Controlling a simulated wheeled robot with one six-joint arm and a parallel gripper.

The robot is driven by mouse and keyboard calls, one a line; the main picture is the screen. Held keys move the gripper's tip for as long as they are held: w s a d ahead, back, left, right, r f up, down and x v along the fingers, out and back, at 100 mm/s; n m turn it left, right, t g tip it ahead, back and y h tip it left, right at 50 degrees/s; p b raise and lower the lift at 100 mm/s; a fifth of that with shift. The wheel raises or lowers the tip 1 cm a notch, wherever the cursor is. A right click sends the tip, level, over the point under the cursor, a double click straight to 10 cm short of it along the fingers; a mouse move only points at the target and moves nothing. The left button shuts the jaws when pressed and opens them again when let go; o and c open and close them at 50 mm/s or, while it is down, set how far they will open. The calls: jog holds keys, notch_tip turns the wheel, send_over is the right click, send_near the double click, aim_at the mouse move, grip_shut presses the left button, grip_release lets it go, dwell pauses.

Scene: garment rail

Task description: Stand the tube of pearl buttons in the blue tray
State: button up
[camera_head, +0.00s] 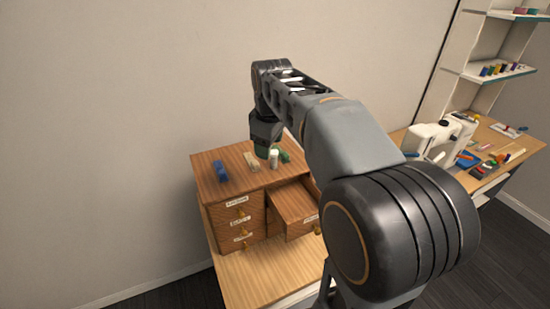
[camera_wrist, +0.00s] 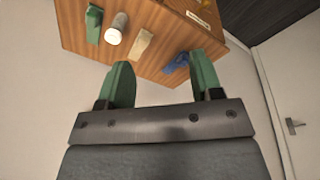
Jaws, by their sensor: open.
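A small white cylinder (camera_head: 274,158), likely the tube of pearl buttons, stands on top of the wooden drawer cabinet. In the wrist view the white tube (camera_wrist: 116,30) is beyond my left finger, apart from it. My gripper (camera_head: 263,151) is over the cabinet top, beside the tube in the head view. In the wrist view my gripper (camera_wrist: 160,64) shows two green fingers spread apart with nothing between them. A small blue shape (camera_head: 467,160) on the sewing desk at right may be the blue tray; it is too small to be sure.
On the cabinet (camera_head: 205,165) also lie a blue piece (camera_head: 221,172), a beige piece (camera_head: 250,161) and a green piece (camera_head: 285,156). One drawer (camera_head: 291,205) is pulled open. A white sewing machine (camera_head: 436,143) stands on the desk. Shelves (camera_head: 490,72) hang behind it.

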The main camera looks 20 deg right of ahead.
aim_at(274, 151)
jog(key=w+d+n+g, duration=0.2)
jog(key=w+d+n, duration=0.35)
jog(key=w, duration=0.35)
jog(key=shift+n, duration=0.45)
jog(key=f, duration=0.7)
jog(key=shift+w+f, duration=0.25)
jog(key=shift+w, duration=0.15)
jog(key=shift+s+d+f+p, duration=0.1)
jog(key=shift+f+p, duration=0.35)
jog(key=shift+f, duration=1.05)
jog(key=shift+s+f+p, duration=0.1)
jog(key=shift+f+p, duration=0.35)
jog(key=shift+f, duration=1)
jog(key=c, duration=1.1)
jog(key=shift+o, duration=0.2)
jog(key=shift+r, duration=0.15)
